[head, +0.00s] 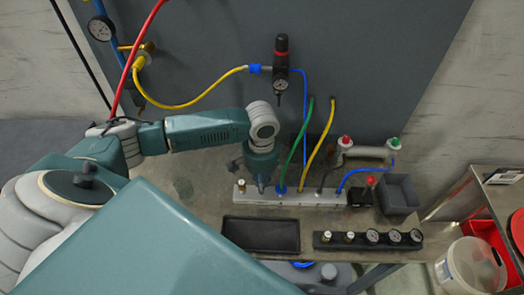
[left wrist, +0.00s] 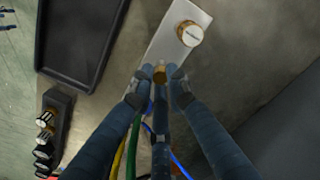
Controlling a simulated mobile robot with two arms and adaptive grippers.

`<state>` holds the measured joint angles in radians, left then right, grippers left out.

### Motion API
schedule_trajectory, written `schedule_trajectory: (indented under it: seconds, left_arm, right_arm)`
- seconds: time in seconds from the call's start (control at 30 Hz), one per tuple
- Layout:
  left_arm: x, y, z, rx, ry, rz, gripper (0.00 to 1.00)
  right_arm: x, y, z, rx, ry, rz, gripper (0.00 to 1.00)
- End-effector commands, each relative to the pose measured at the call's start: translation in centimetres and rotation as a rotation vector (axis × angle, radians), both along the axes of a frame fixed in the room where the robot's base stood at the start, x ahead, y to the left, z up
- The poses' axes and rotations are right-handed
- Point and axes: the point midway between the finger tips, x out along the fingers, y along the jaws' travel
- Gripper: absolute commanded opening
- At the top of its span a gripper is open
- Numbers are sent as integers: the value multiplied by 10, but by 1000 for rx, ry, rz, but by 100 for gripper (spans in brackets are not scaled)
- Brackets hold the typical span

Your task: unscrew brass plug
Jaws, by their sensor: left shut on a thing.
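A pale manifold block (head: 322,200) lies on the bench, with hoses plugged into its top; it also shows in the left wrist view (left wrist: 168,38). My left gripper (head: 262,188) points down at the manifold, left of the green hose. In the left wrist view its fingers (left wrist: 160,84) are closed around a small brass plug (left wrist: 160,74) over the manifold. Whether the plug is still seated in its port cannot be told. Another brass fitting with a pale top (left wrist: 190,34) stands on the manifold near its end, apart from the fingers. My right gripper is not in view.
A black tray (head: 262,236) lies in front of the manifold. A dark rail (head: 337,243) with gauges and brass fittings is right of it. A grey bin (head: 398,193) stands at the bench's right. Green, yellow and blue hoses rise close beside my left gripper.

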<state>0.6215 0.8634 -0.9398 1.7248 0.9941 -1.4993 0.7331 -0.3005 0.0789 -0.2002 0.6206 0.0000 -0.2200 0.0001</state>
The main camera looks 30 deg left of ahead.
Motion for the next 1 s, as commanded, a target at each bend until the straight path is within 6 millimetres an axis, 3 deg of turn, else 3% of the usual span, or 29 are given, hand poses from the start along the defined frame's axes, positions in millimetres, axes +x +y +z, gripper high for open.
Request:
schedule_trajectory:
  seconds: [0.7, 0.83, 1.0]
  left_arm:
    - [2, 0, 2, 0, -1, 1279, 0]
    - [2, 1, 2, 1, -3, 1455, 0]
    - [2, 1, 3, 2, -4, 1515, 0]
  right_arm:
    - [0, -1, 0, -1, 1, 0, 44]
    - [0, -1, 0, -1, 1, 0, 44]
    - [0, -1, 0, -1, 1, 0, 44]
